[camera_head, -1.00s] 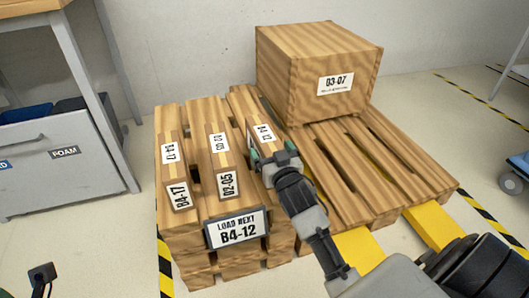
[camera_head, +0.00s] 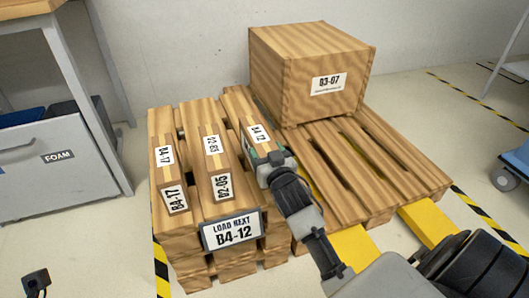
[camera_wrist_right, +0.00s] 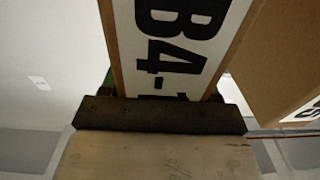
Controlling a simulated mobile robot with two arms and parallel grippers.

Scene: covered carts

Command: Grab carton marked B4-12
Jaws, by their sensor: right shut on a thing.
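The carton marked B4-12 (camera_head: 257,140) is a narrow wood-textured box with a white label on top, the rightmost of three on the left pallet stack. My right gripper (camera_head: 264,160) is shut on its near end, and the gripper hides the carton's front face. In the right wrist view the B4-1 part of a label on the carton (camera_wrist_right: 177,45) fills the middle, just beyond the right gripper (camera_wrist_right: 160,105). Beside it on the pallet stand the B2-05 carton (camera_head: 212,150) and the B4-17 carton (camera_head: 164,157). My left gripper is not in view.
A sign reading LOAD NEXT B4-12 (camera_head: 232,230) hangs on the stack's front. A large box marked B3-07 (camera_head: 308,75) stands on the right pallet (camera_head: 375,165), otherwise bare. A bench with a FOAM drawer (camera_head: 55,165) is at left.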

